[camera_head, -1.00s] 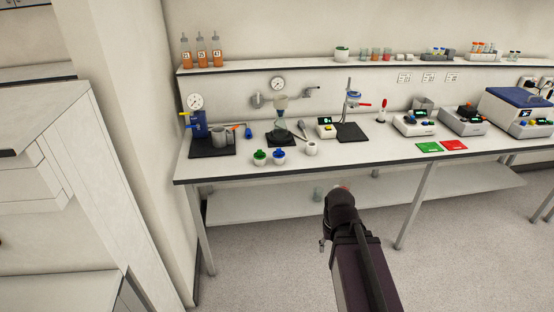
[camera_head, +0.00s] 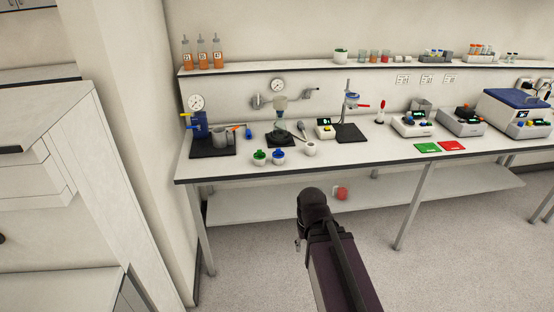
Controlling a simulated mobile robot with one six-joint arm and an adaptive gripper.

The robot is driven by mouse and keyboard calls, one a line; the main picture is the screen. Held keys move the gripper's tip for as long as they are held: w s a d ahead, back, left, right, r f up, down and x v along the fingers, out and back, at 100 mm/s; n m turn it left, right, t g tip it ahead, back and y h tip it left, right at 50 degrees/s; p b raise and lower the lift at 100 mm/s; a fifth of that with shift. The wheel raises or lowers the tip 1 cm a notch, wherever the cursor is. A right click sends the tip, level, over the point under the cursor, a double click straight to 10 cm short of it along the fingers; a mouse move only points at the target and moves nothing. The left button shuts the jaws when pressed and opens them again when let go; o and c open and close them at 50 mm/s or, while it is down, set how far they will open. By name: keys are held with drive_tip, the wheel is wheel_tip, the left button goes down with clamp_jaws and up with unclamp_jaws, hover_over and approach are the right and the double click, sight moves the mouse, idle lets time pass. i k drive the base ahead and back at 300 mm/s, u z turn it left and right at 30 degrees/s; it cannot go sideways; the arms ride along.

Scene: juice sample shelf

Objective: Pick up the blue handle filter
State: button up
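A small white pot with a blue top (camera_head: 279,156) stands near the front edge of the bench, beside a similar one with a green top (camera_head: 260,157). A small blue piece (camera_head: 248,132) shows farther back, right of the metal beakers (camera_head: 222,137); it looks like a handle. Which of the blue things is the blue handle filter I cannot tell at this size. My dark arm rises from the bottom of the picture, its upper end in front of the bench and below its top. My gripper's fingers do not show.
Devices fill the right side. The front strip right of the mug is clear.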

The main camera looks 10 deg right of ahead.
sight(278, 156)
drive_tip(key=z, duration=0.05)
drive_tip(key=i, duration=0.95)
drive_tip(key=u, duration=0.05)
